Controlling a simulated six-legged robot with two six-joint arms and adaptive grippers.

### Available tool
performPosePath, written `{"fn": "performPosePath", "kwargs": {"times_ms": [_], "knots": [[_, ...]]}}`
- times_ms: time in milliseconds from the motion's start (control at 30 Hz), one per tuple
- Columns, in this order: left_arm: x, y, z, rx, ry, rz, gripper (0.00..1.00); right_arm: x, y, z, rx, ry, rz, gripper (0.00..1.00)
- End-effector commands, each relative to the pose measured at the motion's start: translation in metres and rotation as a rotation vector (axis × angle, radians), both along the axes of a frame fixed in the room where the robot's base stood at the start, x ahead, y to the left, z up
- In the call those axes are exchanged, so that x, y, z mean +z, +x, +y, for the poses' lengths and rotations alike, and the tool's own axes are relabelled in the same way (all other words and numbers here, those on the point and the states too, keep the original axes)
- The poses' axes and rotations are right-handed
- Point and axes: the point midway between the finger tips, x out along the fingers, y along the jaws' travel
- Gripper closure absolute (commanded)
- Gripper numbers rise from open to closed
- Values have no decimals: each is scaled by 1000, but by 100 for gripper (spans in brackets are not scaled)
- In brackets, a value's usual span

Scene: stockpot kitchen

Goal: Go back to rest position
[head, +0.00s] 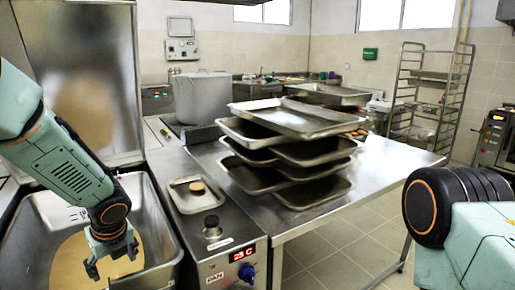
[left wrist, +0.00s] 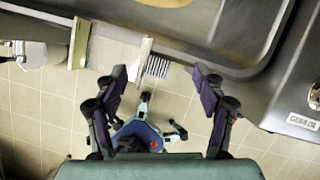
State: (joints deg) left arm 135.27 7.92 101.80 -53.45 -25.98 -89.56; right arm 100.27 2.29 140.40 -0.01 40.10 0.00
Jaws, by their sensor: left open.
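My left arm reaches in from the left in the head view. Its gripper (head: 112,263) points down over the large steel basin (head: 165,235) with a tan round area in it. The left gripper is open and empty. In the left wrist view its two dark fingers (left wrist: 160,78) stand wide apart with nothing between them. My right arm shows only as a black joint and a pale green link at the right edge of the head view. Its gripper is out of sight.
A small tray (head: 190,203) and a control panel (head: 245,255) border the basin. A rack (head: 425,90) stands far right. The tiled floor (head: 335,245) is clear in front.

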Motion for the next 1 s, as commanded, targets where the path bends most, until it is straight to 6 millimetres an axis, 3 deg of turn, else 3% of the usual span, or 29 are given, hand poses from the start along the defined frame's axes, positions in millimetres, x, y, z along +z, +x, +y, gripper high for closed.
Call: {"fn": "performPosePath", "kwargs": {"times_ms": [267, 433, 567, 767, 867, 1000], "knots": [[-3, 13, -17, 211, -151, -120, 30, 0, 0, 0, 0, 0, -1, 60], [-11, 11, -40, 418, -325, -193, 30, 0, 0, 0, 0, 0, -1, 60], [-32, -2, -67, 672, -514, -232, 30, -3, 0, 0, 0, 0, -1, 60], [-106, -58, -108, 1257, -798, -221, 30, -22, 0, 0, 0, 0, -1, 60], [-154, -103, -117, 1603, -866, -214, 30, -37, 0, 0, 0, 0, -1, 60], [-212, -174, -114, 1997, -847, -241, 30, -57, 0, 0, 0, 0, 0, 60]]}}
